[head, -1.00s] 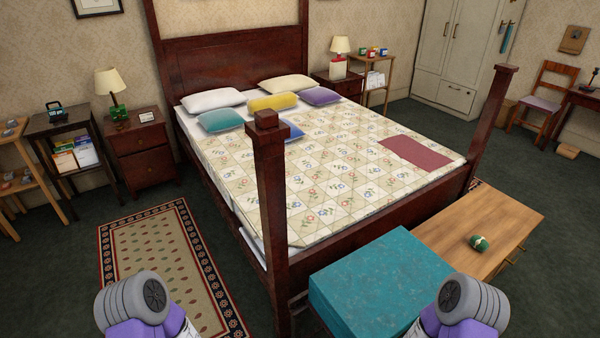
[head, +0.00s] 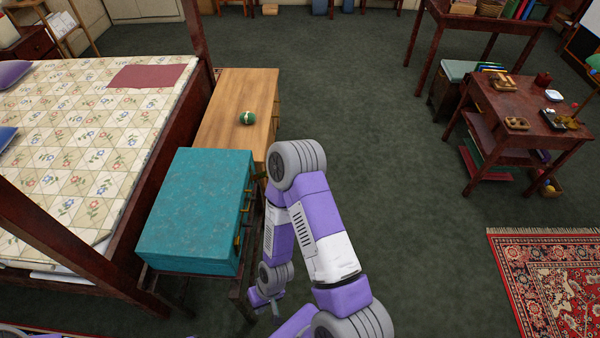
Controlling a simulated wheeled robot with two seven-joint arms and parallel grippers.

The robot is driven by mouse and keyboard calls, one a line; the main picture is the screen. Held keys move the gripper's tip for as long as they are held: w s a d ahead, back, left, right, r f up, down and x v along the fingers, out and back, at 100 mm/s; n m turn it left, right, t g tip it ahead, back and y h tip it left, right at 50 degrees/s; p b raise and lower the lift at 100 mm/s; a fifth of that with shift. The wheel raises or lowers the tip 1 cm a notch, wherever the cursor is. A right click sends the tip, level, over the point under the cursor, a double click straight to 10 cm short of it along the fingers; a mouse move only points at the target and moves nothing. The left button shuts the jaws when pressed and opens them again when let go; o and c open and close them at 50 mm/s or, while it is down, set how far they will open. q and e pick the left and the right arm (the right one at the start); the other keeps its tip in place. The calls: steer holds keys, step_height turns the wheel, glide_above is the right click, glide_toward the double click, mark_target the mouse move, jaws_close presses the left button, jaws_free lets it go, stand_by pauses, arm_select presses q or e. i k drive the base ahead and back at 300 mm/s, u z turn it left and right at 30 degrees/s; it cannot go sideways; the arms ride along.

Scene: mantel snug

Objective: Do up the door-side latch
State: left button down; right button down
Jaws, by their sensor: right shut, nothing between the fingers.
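A teal case (head: 195,205) with its lid down lies on a dark rack at the foot of the bed. Brass-coloured fittings, which look like latches, show on its right-hand face: a far one (head: 248,191) and a near one (head: 237,239). Whether each is done up is too small to tell, and I cannot tell which is the door-side one. My right arm bends down beside that face. My right gripper (head: 277,311) is low, at the bottom of the view, right of the rack and apart from the case. It is shut and empty, partly hidden by my arm. My left gripper is out of view.
A wooden chest (head: 240,105) with a green ball-like object (head: 247,118) stands just beyond the case. The bed (head: 75,150) and its post are close on the left. Open green carpet (head: 390,140) lies to the right, before a dark side table (head: 530,110) and red rug (head: 550,285).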

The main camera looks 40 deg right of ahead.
mark_target(256, 176)
steer(key=z, duration=2)
steer(key=i, duration=3.95)
steer(key=u, duration=3.65)
